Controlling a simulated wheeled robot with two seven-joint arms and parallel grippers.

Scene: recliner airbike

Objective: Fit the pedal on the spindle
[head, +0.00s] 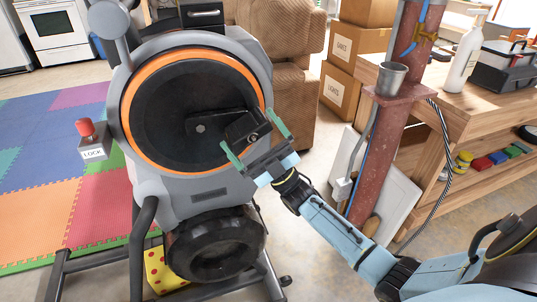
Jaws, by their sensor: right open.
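The airbike has a large black disc (165,115) with an orange ring. A dark crank arm (212,124) runs right from the hub at the disc's middle. A black block that looks like the pedal (243,127) is at the crank's outer end. I cannot make out the spindle, nor whether the block is seated on it. My right gripper (256,141) is open, its green fingers spread at the block's lower right side. I cannot tell if they touch it. My left gripper is not in view.
A red LOCK button on a grey box (93,145) stands left of the bike. A rusty red post (372,150) with a metal cup (390,78) rises at the right, before a wooden workbench (455,110). A brown recliner (290,80) is behind the bike.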

